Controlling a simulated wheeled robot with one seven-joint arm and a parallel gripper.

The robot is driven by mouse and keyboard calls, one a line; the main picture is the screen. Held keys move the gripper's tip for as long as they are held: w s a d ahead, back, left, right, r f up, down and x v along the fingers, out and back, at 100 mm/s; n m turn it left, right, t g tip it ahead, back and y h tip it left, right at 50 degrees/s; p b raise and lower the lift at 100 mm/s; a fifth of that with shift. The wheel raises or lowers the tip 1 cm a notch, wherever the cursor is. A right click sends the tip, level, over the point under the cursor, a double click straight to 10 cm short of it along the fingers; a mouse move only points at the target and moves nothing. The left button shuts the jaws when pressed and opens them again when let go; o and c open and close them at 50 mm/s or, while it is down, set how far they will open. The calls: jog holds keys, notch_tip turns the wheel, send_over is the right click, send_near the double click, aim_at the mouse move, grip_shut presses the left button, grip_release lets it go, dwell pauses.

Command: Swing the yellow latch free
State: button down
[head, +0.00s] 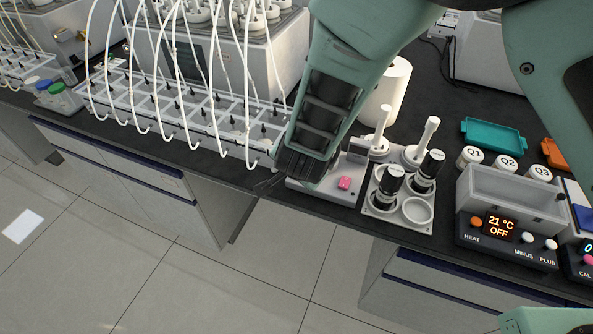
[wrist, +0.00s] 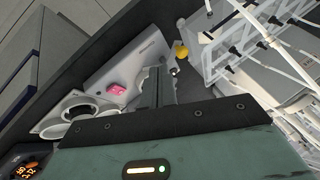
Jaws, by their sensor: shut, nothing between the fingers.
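The yellow latch (wrist: 181,50) is a small rounded piece at the far end of a pale grey device (wrist: 128,62) in the wrist view. In the head view the latch is hidden behind my gripper (head: 291,172), while the device (head: 322,190) shows beside and below it. The device has a pink button (wrist: 116,89), which also shows in the head view (head: 344,183). My gripper (wrist: 163,78) is shut and empty. In the wrist view its fingers are over the device, close to the latch; I cannot tell whether they touch anything.
A tubed reactor rack (head: 180,110) stands left of my gripper. A plate with black-capped vials (head: 383,208), white pestle-like pieces (head: 423,140) and a heater block (head: 510,225) stand to the right. The bench's front edge is close to the device.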

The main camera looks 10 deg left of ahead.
jog(key=v, duration=0.5)
jog(key=shift+s+a+r, duration=0.1)
jog(key=shift+s+a, duration=0.1)
jog(key=shift+a, duration=0.1)
jog(key=shift+r, duration=0.1)
jog(key=s+d+r+n+g+y+b, duration=0.3)
jog(key=s+d+r+n+g, duration=0.15)
jog(key=s+r+n, duration=0.35)
jog(key=s+d+r+n+g+h+b, duration=0.1)
jog(key=s+d+n+g+h, duration=0.1)
jog(key=s+d+n, duration=0.4)
jog(key=s+d+h, duration=0.1)
jog(key=s+d, duration=0.4)
jog(key=d, duration=0.4)
jog(key=shift+s+r+h+b, duration=0.25)
jog(key=shift+r+h+b, duration=0.1)
jog(key=shift+r+h, duration=0.05)
